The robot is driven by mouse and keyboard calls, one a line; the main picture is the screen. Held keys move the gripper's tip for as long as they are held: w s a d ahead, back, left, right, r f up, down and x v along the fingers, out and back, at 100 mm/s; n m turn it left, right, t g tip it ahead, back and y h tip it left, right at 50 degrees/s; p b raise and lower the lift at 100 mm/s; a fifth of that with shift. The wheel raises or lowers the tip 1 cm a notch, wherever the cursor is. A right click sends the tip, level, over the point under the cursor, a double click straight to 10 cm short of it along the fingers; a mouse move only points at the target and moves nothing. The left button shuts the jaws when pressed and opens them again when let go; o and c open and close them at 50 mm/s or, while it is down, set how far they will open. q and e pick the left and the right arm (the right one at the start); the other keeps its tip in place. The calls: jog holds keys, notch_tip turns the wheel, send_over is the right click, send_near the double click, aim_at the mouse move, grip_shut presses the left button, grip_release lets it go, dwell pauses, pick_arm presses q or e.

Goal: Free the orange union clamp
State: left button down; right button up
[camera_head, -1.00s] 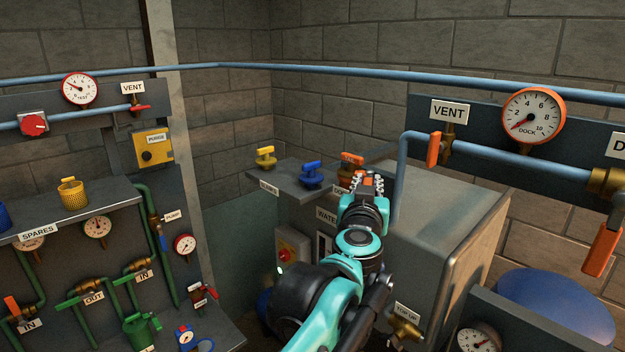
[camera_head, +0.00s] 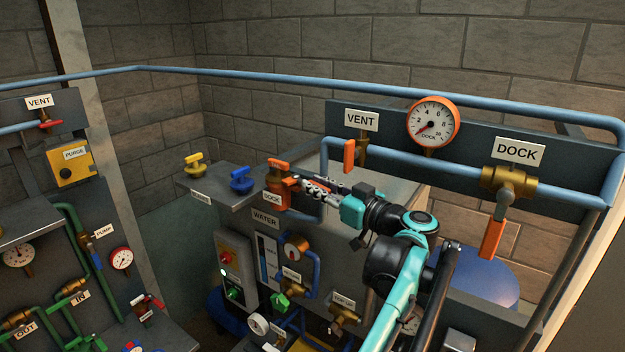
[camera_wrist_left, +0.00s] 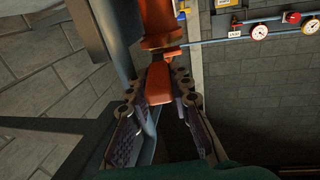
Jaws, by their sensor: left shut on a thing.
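The fingers partly hide the clamp's right side in the head view. My right gripper is not in view.
Yellow (camera_head: 194,164) and blue (camera_head: 241,180) fittings stand on the shelf left of the clamp. The orange VENT lever (camera_head: 349,156) hangs above and right of my gripper. The DOCK gauge (camera_head: 433,122) and DOCK valve with orange lever (camera_head: 492,238) are farther right.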

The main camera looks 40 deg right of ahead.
pick_arm(q)
jog(key=shift+d+r+n+y, duration=0.1)
jog(key=shift+d+n+y, duration=0.15)
jog(key=shift+y, duration=0.25)
jog(key=c, duration=1.4)
grip_release()
jog(key=shift+w, duration=0.1)
jog(key=shift+o, duration=0.2)
